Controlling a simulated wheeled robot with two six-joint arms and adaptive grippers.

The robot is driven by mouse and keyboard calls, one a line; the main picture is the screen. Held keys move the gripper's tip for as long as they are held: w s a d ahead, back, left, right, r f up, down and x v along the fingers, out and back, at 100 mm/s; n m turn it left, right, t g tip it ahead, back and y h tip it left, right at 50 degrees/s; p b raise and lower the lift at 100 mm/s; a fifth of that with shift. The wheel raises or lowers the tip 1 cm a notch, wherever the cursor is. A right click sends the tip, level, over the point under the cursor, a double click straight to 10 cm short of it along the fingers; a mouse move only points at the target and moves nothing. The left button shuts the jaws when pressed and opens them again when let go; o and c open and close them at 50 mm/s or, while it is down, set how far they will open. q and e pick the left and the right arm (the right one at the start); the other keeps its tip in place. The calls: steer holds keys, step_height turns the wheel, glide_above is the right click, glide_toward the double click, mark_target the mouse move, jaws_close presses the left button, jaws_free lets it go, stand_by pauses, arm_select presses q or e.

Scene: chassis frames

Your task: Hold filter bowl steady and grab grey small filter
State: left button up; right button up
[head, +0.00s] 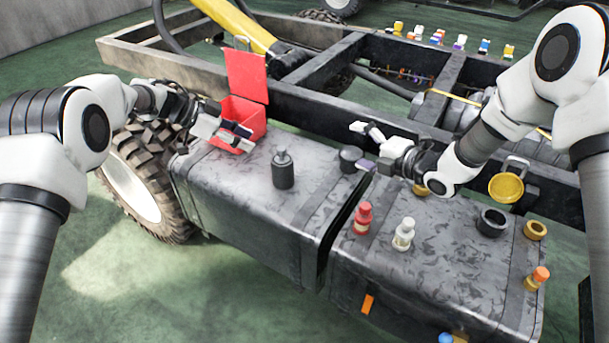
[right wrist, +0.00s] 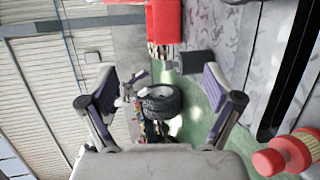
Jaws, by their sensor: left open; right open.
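A dark grey cylinder with a narrow top (head: 283,171), which looks like the grey small filter, stands upright on the left tank. A short black round part (head: 350,158) sits near that tank's right end. A black open cup (head: 491,222) stands on the right tank; I cannot tell which of these two is the filter bowl. My left gripper (head: 241,138) is open and empty in front of the red box, behind and left of the grey cylinder. My right gripper (head: 360,146) is open beside the short black part; its spread fingers also show in the right wrist view (right wrist: 160,82), with nothing between them.
A red box (head: 246,75) stands with its lid up. A red filter (head: 363,218), a white filter (head: 404,234), an orange-topped part (head: 538,278) and a yellow ring (head: 535,230) stand on the right tank (head: 400,285). A gap separates the tanks.

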mark_target(289, 173)
steer(key=w+a+f+n+g, duration=0.1)
steer(key=a+f+n, duration=0.2)
steer(key=n, duration=0.3)
steer(key=w+a+f+n+g, duration=0.1)
steer(key=a+f+n, duration=0.3)
steer(key=n, duration=0.3)
steer(key=w+a+f+n+g, duration=0.1)
steer(key=a+f+n, duration=0.3)
steer(key=a+n, duration=0.1)
steer(key=shift+a+n+y, duration=0.4)
steer(key=shift+n, duration=0.3)
steer(key=x, duration=0.7)
steer(key=shift+w+a, duration=0.15)
steer(key=shift+a, duration=0.05)
steer(key=c, duration=1.4)
steer(key=shift+f, duration=0.1)
